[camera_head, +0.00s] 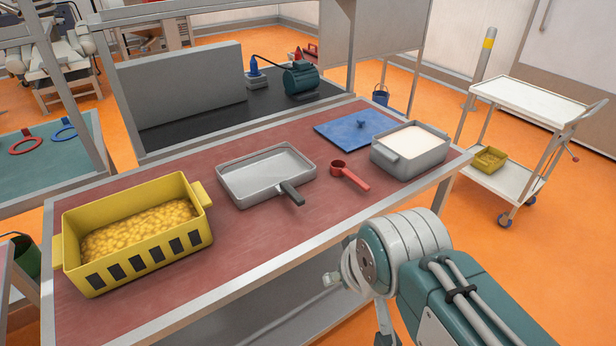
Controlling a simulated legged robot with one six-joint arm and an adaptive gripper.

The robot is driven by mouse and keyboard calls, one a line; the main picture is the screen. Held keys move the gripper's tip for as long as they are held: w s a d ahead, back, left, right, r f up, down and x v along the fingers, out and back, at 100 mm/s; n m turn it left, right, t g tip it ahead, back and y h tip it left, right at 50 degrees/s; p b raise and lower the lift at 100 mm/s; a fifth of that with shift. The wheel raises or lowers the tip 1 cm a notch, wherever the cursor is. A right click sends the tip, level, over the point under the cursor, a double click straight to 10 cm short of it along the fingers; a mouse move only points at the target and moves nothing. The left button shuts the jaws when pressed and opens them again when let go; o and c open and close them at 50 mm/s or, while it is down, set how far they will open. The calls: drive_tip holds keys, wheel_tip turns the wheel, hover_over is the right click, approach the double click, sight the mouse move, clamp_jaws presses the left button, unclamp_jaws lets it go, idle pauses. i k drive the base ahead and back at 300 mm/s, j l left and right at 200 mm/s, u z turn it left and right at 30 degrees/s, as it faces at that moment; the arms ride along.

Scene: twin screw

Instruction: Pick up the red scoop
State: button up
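The red scoop (350,177) lies on the reddish workbench top (250,240), between the grey pan and the grey container. Its round cup is at the upper left and its handle points to the lower right. My arm reaches in from the lower right. My gripper (358,290) is in front of the bench's near edge, below the scoop in the picture and apart from it. Its fingers are mostly hidden or too unclear to tell whether they are open or shut.
Left of the scoop is a grey pan (240,184) with a black handle. Right is a grey container (430,158) with white contents; behind is a blue lid (345,137). A yellow basket (190,240) with yellow pieces stands far left. A white cart (530,100) stands right.

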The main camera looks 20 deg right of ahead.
sight(338, 167)
drive_tip(key=i+l, duration=0.2)
drive_tip(key=l, duration=0.15)
drive_tip(key=i+l, duration=0.2)
drive_tip(key=l, duration=0.15)
drive_tip(key=i+l, duration=0.2)
drive_tip(key=l, duration=0.1)
